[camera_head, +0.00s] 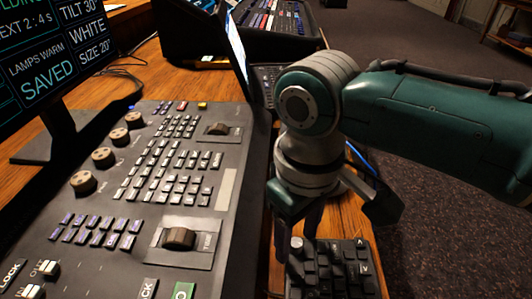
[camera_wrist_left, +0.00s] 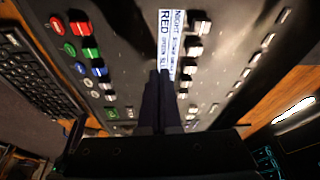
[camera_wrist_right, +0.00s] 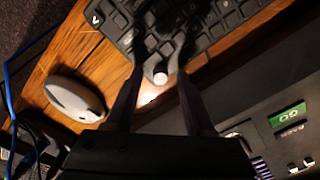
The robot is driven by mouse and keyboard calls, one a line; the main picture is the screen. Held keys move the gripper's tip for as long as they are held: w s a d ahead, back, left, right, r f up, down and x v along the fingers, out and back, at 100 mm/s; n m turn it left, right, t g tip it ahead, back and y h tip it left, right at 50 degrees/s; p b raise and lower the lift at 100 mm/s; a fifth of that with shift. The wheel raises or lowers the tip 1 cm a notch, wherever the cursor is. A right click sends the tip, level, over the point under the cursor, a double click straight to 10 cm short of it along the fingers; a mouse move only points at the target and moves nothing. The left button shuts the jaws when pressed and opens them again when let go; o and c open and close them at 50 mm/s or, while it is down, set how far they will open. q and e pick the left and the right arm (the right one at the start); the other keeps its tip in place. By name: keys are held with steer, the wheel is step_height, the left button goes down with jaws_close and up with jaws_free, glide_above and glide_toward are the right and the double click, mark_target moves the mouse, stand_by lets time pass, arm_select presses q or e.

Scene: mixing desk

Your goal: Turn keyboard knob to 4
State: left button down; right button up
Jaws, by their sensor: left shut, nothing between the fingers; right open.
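The black keyboard (camera_head: 335,272) lies on the wooden desk at the bottom right of the head view, right of the console. My right gripper (camera_head: 304,226) points down over that corner. It is open, with one finger on each side of the knob in the right wrist view; I cannot tell whether they touch it. My left gripper (camera_wrist_left: 158,75) is shut and empty above a console with faders and a blue-white label; the head view does not show it.
The large grey console (camera_head: 232,240) with keys, dials and wheels runs beside the keyboard. A monitor (camera_head: 60,60) stands at the left. A mouse (camera_wrist_right: 75,98) and blue cable (camera_wrist_right: 12,75) lie near the keyboard. A thin upright screen (camera_head: 238,58) stands behind the console.

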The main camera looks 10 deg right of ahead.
jaws_close()
arm_select(q)
steer(key=shift+a, duration=0.1)
stand_by(0.4)
steer(key=shift+r, duration=0.15)
arm_select(e)
steer(key=shift+r, duration=0.1)
